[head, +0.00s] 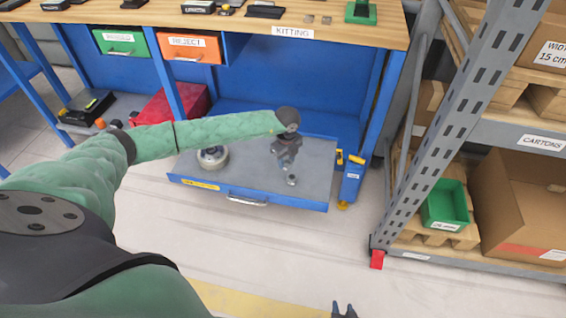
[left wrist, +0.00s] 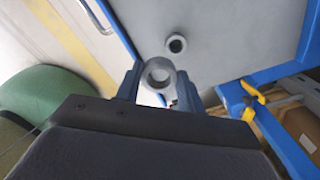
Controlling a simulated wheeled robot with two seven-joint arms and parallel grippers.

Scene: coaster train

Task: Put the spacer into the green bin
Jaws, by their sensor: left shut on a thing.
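My left gripper (head: 286,162) is over the open grey drawer under the bench. In the left wrist view its fingers (left wrist: 158,78) are shut on a grey ring-shaped spacer (left wrist: 148,72). A second small grey ring (left wrist: 168,44) lies beyond it on the drawer floor. In the head view a small grey piece (head: 291,181) shows just below the fingers; I cannot tell which ring it is. A green bin (head: 436,222) stands on the lower rack shelf at right. My right gripper's tips (head: 344,311) just show at the bottom edge; their opening is unclear.
A round metal part (head: 212,158) sits in the drawer (head: 310,202) at left. The blue bench leg and grey rack upright (head: 440,130) stand between drawer and green bin. A carton (head: 520,200) is beside the bin.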

